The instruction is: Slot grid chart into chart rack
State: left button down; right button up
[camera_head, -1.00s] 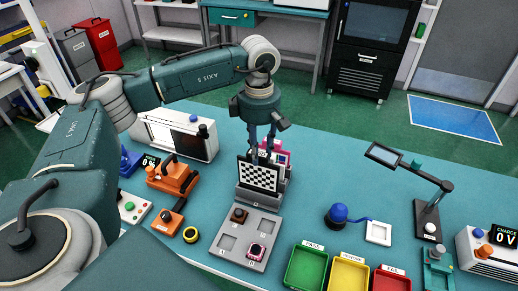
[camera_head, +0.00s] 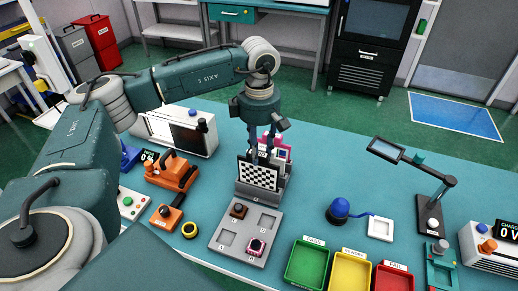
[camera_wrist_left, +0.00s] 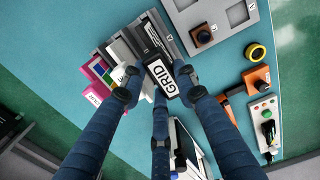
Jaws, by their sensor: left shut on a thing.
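The grid chart (camera_head: 257,176), a black-and-white checkered plate, stands upright at the front of the dark grey chart rack (camera_head: 262,197). My left gripper (camera_head: 264,158) comes down from above and is shut on its top edge. In the left wrist view the fingers close around the chart's top, which bears a white GRID label (camera_wrist_left: 161,77). The rack's grey slotted body (camera_wrist_left: 152,38) lies beside it there. The chart's lower edge is at the rack, but I cannot tell how deep it sits. Pink-framed and white charts (camera_head: 281,153) stand behind it. My right gripper is not in view.
A grey tray (camera_head: 246,228) with a brown block and a pink-black piece is in front of the rack. Green, yellow and red bins (camera_head: 307,263) stand to the right. An orange device (camera_head: 172,172) and a white box (camera_head: 184,134) stand to the left.

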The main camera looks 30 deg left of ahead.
pick_arm(q)
jog(key=shift+f+b, duration=1.35)
jog(key=shift+f, duration=0.6)
jog(key=c, duration=1.2)
grip_release()
notch_tip(320, 180, up, 12)
jog(key=shift+r, duration=0.1)
